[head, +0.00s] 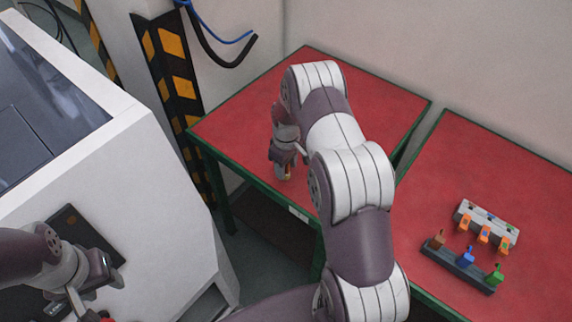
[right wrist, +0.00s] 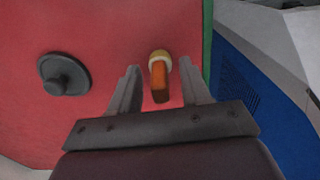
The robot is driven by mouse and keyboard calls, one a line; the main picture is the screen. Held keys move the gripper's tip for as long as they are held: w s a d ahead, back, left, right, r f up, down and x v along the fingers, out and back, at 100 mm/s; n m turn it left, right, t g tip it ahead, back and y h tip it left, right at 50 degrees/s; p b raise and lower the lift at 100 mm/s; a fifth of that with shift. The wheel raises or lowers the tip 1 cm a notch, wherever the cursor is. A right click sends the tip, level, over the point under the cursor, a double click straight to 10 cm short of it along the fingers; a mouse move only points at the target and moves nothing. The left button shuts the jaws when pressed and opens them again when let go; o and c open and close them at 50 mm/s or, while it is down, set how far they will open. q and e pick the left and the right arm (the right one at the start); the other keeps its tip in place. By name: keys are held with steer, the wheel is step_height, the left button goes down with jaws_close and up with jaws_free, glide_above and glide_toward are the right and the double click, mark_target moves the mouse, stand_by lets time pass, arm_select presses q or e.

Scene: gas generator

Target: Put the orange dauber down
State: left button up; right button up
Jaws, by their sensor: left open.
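The orange dauber (right wrist: 159,82) has an orange body and a pale yellow end. In the right wrist view it is between the two fingers of my right gripper (right wrist: 159,88), with a visible gap on each side. My right gripper (head: 284,168) is over the front edge area of the left red table (head: 240,112) in the head view, where the dauber is mostly hidden. I cannot tell whether the dauber touches the table. My left gripper (head: 88,300) is open at the lower left, by the white machine.
A dark round piece with a knob (right wrist: 65,75) is on the red surface beside my right gripper. The right red table (head: 430,190) holds a grey rack (head: 487,222) with orange pieces and a dark rack (head: 458,267) with brown, blue and green pieces. A white machine (head: 150,190) stands left.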

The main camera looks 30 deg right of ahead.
arm_select(q)
steer(key=shift+r, duration=0.1)
arm_select(e)
steer(key=shift+r, duration=0.1)
steer(key=shift+r, duration=0.35)
step_height(320, 180, up, 12)
steer(key=b, duration=0.2)
arm_select(q)
steer(key=shift+w+f, duration=0.15)
steer(key=shift+f, duration=0.7)
steer(key=shift+c, duration=0.3)
arm_select(e)
steer(key=s+a+r+m, duration=0.1)
steer(key=s+a+m, duration=0.1)
steer(key=s+a, duration=0.4)
steer(key=s+a+r+m+t, duration=0.1)
steer(key=s+a, duration=0.5)
steer(key=s, duration=0.7)
steer(key=shift+s+r+m, duration=0.4)
steer(key=shift+r+m, duration=0.3)
steer(key=shift+r, duration=0.1)
steer(key=shift+s, duration=0.1)
